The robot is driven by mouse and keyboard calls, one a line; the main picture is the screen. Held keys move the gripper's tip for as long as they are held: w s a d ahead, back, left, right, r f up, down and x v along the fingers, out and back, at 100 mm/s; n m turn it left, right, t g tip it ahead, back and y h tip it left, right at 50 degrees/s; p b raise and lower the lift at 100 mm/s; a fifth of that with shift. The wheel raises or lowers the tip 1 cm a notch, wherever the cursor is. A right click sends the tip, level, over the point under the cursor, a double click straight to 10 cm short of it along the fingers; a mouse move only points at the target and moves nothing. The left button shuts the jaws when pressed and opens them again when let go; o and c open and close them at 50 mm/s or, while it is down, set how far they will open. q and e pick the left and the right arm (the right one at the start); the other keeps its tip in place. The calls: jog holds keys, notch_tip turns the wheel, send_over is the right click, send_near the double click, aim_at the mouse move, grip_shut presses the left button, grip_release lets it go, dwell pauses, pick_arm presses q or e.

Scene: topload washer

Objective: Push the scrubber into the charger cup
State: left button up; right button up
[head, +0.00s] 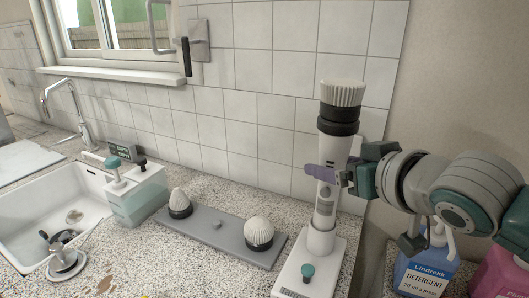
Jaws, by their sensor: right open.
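The scrubber (326,198) is a white handle with a black collar and a pale bristle head on top. It stands nearly upright, its lower end at the charger cup (321,241), a white round holder on a white base (299,276) with a teal-topped knob. How deep it sits in the cup I cannot tell. My right gripper (324,174) comes in from the right at mid-handle. Its jaws are open, with one purple finger across the front of the handle; the other finger is hidden. My left gripper is out of view.
A grey tray (213,226) with two spare brush heads (259,233) lies left of the charger. A soap dispenser (137,192) stands by the sink (40,208). A detergent bottle (425,272) is below my right arm. The tiled wall is close behind.

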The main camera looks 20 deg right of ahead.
jog(key=v, duration=0.9)
